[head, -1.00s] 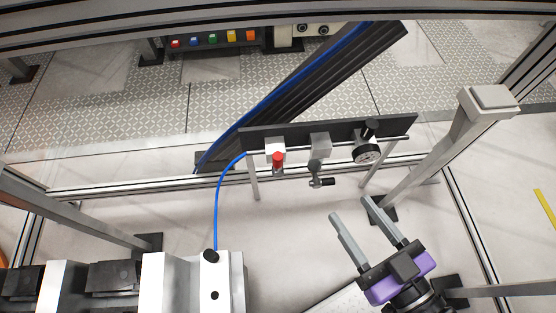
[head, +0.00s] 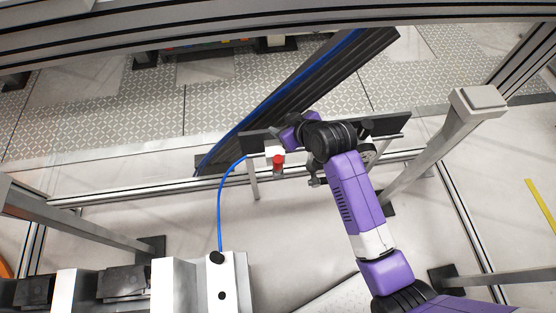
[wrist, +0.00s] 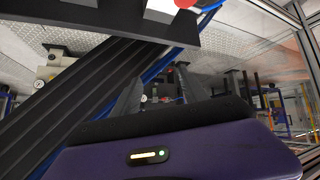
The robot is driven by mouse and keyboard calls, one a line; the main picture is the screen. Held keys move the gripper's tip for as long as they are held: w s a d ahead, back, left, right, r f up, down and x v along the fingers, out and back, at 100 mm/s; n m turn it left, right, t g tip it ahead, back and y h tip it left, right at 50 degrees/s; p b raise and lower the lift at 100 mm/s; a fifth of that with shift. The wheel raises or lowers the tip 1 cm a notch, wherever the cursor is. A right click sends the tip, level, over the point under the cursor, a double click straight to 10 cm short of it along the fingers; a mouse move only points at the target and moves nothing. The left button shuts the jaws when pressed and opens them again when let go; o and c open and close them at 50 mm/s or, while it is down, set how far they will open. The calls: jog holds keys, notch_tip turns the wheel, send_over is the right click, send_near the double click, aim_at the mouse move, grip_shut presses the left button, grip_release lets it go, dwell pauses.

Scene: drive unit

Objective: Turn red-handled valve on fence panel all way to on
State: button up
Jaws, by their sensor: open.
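The red-handled valve (head: 278,162) hangs on a white block (head: 274,150) near the left end of the dark panel (head: 256,140). Its red handle points down toward the viewer in the head view. In the wrist view the red handle (wrist: 185,3) is cut by the top edge, beside the white block (wrist: 158,8). My gripper shows as a purple body just right of the valve in the head view, its fingers hidden there. In the wrist view my gripper (wrist: 160,92) is open, two grey fingers apart with nothing held between them. The gripper looks apart from the handle.
A gauge (head: 369,152) sits right of my arm on the panel, partly covered. A blue hose (head: 220,205) runs from the valve block to a machine (head: 240,285) at lower left. A dark slanted beam (head: 310,85) stands behind. The floor in front is clear.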

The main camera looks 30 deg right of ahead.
aim_at(278, 163)
jog(key=s+f+g, duration=0.1)
jog(key=f, duration=0.1)
jog(key=s+a+f+n+g+y, duration=0.1)
jog(key=s+f+g, duration=0.1)
jog(key=s+a+f+n+g, duration=0.1)
jog(key=s+f+g, duration=0.1)
jog(key=shift+s+a+f, duration=0.15)
jog(key=shift+s+f, duration=0.1)
jog(key=shift+f, duration=0.15)
jog(key=shift+s+a+f, duration=0.1)
jog(key=shift+s+f, duration=0.05)
jog(key=shift+s, duration=0.2)
jog(key=shift+f+n+g, duration=0.3)
jog(key=shift+b+x, duration=0.45)
jog(key=shift+x, duration=3.15)
jog(key=shift+a, duration=0.15)
grip_shut()
